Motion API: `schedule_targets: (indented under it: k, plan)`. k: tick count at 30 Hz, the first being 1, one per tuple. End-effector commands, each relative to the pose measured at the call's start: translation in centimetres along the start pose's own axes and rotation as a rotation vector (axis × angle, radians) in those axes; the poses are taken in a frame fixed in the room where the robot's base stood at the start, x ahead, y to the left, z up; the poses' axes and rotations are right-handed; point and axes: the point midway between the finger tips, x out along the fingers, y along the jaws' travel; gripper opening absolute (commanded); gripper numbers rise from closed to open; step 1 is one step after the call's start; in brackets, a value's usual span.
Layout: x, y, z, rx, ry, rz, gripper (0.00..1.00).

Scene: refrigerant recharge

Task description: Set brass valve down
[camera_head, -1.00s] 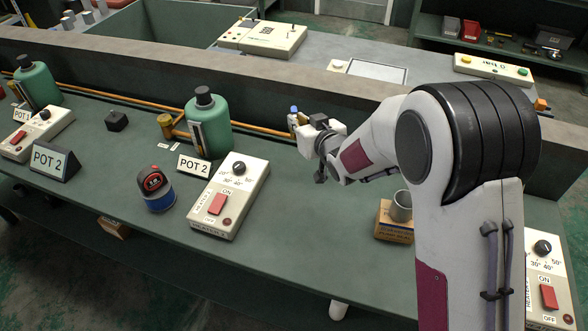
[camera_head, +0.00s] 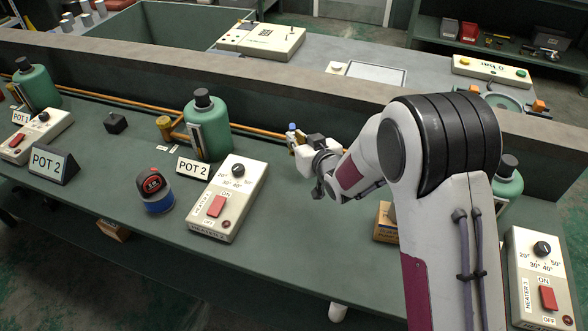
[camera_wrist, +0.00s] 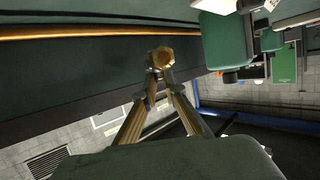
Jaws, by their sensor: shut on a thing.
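The brass valve (camera_wrist: 162,57) shows its hexagonal end in the wrist view, held between the two fingertips of my gripper (camera_wrist: 160,80). In the head view, the brass valve (camera_head: 292,137) is small, with a blue part on top. My gripper (camera_head: 300,146) is shut on it to the right of the green pot 2 (camera_head: 208,125). The gripper hides part of the valve, and I cannot tell whether it touches the bench (camera_head: 290,235).
A copper pipe (camera_head: 258,132) runs along the back of the bench. A cardboard box (camera_head: 384,222) is partly behind my arm. The bench between the heater and cardboard box is clear.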

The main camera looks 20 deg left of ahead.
Motion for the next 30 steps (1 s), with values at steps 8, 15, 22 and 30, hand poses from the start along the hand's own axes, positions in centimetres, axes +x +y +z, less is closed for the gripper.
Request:
schedule_targets:
  k: [8,15,22,30]
  plan:
    - [0.8,0.1,2.4,0.001,-0.002,0.0,0.0]
    - [1.8,0.1,4.9,0.0,-0.001,0.0,0.0]
    - [2.1,0.1,5.7,0.0,0.002,0.0,0.0]
    - [2.1,0.1,5.7,0.0,0.001,0.0,0.0]
